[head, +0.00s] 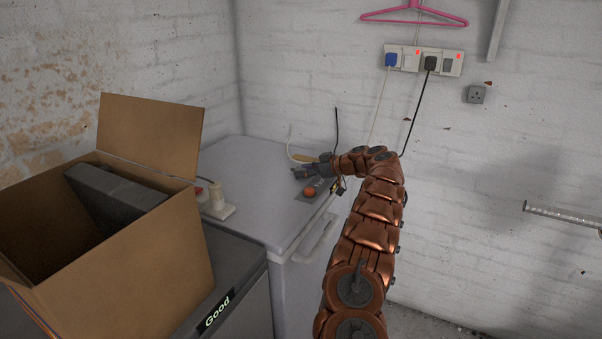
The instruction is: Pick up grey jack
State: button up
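My copper-coloured arm reaches up from the bottom of the head view and bends left over the light grey top (250,196) of a white cabinet. My gripper (299,173) is dark and small in this view, pointing left just above that top. Its fingers blur together, so I cannot tell whether they are open or shut. I cannot make out a grey jack for certain. A small round orange-red object (309,192) sits just below the gripper in the picture, on or beside a dark flat patch. A yellowish item (302,157) lies behind the gripper, partly hidden.
An open cardboard box (125,265) holding a dark grey block (112,196) stands at left on a dark grey unit. A white plug block (217,203) lies on the cabinet's left side. Cables hang from the wall sockets (423,60) behind my arm. The cabinet top's middle is clear.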

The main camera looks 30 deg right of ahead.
grip_shut()
jog(key=shift+r, duration=0.2)
